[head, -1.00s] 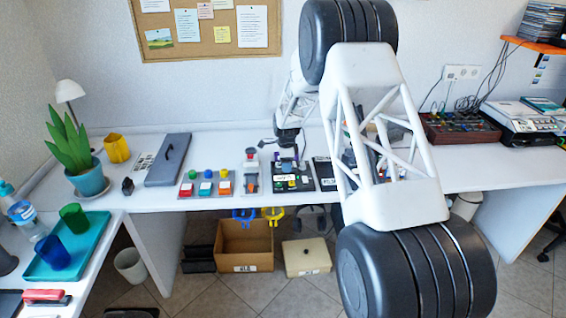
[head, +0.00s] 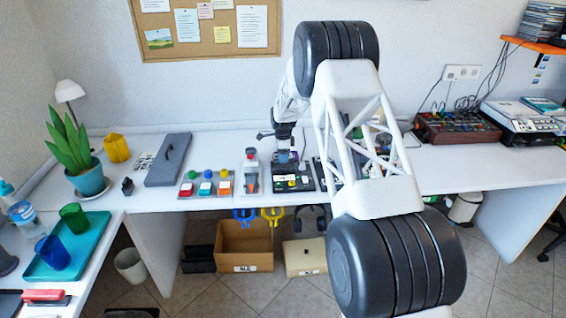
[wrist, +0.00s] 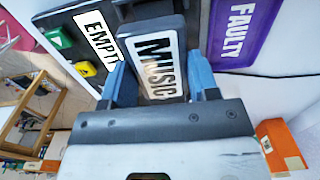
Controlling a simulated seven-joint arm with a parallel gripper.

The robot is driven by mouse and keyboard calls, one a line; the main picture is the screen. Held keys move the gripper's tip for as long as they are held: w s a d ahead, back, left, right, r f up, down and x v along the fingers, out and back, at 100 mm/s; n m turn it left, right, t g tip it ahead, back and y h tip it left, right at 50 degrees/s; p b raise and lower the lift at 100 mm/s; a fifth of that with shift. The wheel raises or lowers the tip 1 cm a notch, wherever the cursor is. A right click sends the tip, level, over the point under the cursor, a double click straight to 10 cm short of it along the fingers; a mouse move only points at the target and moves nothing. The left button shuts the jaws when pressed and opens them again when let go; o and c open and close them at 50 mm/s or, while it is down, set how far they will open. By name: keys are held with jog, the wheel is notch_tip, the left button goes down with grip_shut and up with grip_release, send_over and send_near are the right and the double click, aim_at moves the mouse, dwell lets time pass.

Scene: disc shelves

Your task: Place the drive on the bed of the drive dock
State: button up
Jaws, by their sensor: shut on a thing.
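My gripper (wrist: 160,80) is shut on the drive (wrist: 155,62), a grey block with a white "MUSIC" label, held between its blue fingers. In the wrist view the drive overlaps the dark drive dock (wrist: 42,75), which has a green button, a yellow button and a partly covered white label reading "EMPT". I cannot tell whether the drive touches the bed. In the head view my gripper (head: 284,150) is over the back of the dock (head: 293,184); the drive is small there and the bed is mostly hidden.
A purple piece labelled "FAULTY" (wrist: 242,30) lies beside the dock in the wrist view. A switch unit (head: 250,178) and a button panel (head: 206,184) stand left of the dock. A grey lidded case (head: 168,160) is farther left.

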aim_at(283, 167)
jog(key=shift+f, duration=0.1)
jog(key=shift+f, duration=1.7)
jog(key=shift+f, duration=0.1)
jog(key=o, duration=1)
notch_tip(283, 167, up, 12)
jog(key=shift+r, duration=0.15)
